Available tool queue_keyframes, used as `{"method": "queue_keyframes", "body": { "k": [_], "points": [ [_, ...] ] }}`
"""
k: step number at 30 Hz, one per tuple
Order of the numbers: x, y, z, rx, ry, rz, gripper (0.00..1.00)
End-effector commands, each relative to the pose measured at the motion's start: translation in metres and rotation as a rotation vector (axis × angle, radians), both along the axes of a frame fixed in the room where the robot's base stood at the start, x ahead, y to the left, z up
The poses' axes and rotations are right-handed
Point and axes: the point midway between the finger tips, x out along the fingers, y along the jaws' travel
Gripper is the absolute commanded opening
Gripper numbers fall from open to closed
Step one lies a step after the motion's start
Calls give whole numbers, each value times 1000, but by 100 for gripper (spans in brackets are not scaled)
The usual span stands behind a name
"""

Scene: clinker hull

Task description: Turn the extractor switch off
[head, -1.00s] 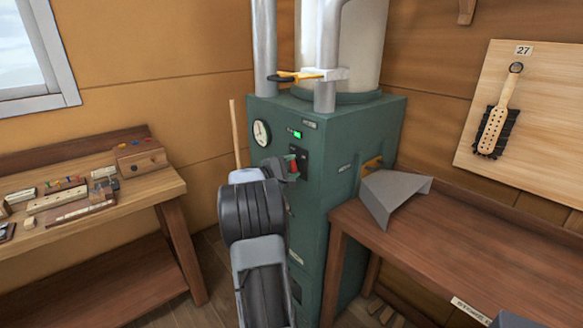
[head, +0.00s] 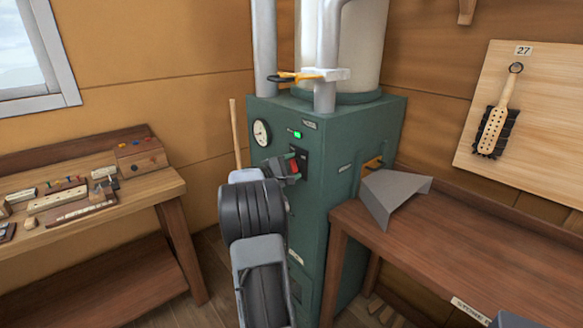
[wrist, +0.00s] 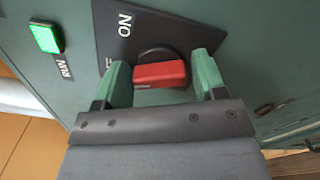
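The extractor switch has a red handle (wrist: 160,73) on a dark plate (wrist: 150,25) with "ON" lettering at one side. It also shows in the head view as a small red handle (head: 294,167) on the front of the green extractor cabinet (head: 350,190). My gripper (wrist: 163,76) is open, with one green finger on each side of the red handle. The left finger is very close to the handle's end; a small gap shows at the right. I cannot tell whether either finger touches. A green lamp (wrist: 46,38) marked "RUN" is lit. The handle's lower side is partly hidden.
A round gauge (head: 261,133) sits on the cabinet near the switch. A workbench (head: 480,240) with a grey sheet-metal hood (head: 393,194) stands to the right. A bench with small tools (head: 140,190) stands at the left. A wooden pole (head: 235,130) is behind my arm.

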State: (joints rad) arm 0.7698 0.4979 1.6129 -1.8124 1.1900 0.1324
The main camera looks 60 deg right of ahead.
Motion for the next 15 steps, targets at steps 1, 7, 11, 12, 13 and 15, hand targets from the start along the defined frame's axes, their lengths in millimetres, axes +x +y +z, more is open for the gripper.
{"method": "queue_keyframes", "body": {
  "k": [1,7,11,12,13,15],
  "points": [
    [0,0,0,0,-1,0,69],
    [0,0,1,-1,-2,0,77],
    [0,1,1,-2,-3,0,77],
    [1,2,1,-1,-3,1,77],
    [2,4,0,-1,-3,1,77],
    [4,11,1,-2,-2,2,77]
  ]
}}
